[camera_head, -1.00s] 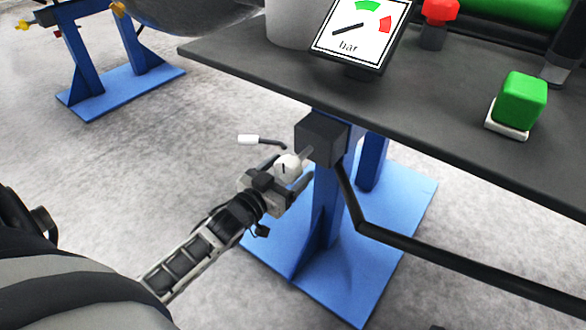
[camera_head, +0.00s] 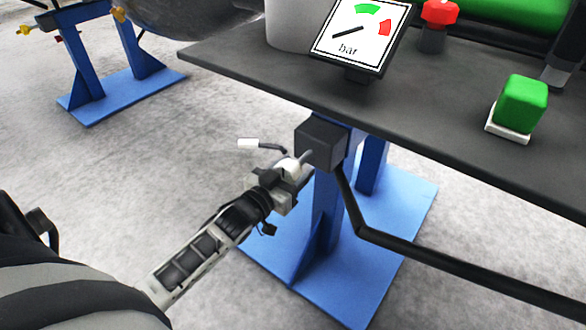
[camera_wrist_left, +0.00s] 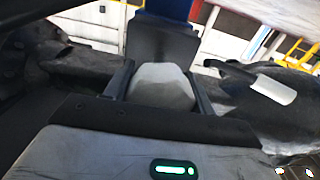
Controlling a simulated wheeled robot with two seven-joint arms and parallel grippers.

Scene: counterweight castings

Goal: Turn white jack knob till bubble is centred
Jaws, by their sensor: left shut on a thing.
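The white jack knob (camera_head: 289,165) sits on a short shaft at the dark box (camera_head: 319,143) under the bench edge. My left gripper (camera_head: 292,172) is shut on it, and its body covers part of the knob in the head view. In the left wrist view the pale, faceted knob (camera_wrist_left: 162,84) sits between the two dark fingers of the left gripper (camera_wrist_left: 160,88), with the dark box behind it. No bubble can be made out in either view. My right gripper is not in view.
A white-ended crank (camera_head: 248,143) sticks out left of the knob, close to my gripper. The dark bench (camera_head: 440,105) overhangs it, carrying a bar gauge (camera_head: 359,34), a red knob (camera_head: 440,12) and a green button (camera_head: 522,101). A black pipe (camera_head: 440,256) runs right. A blue stand (camera_head: 345,275) is below.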

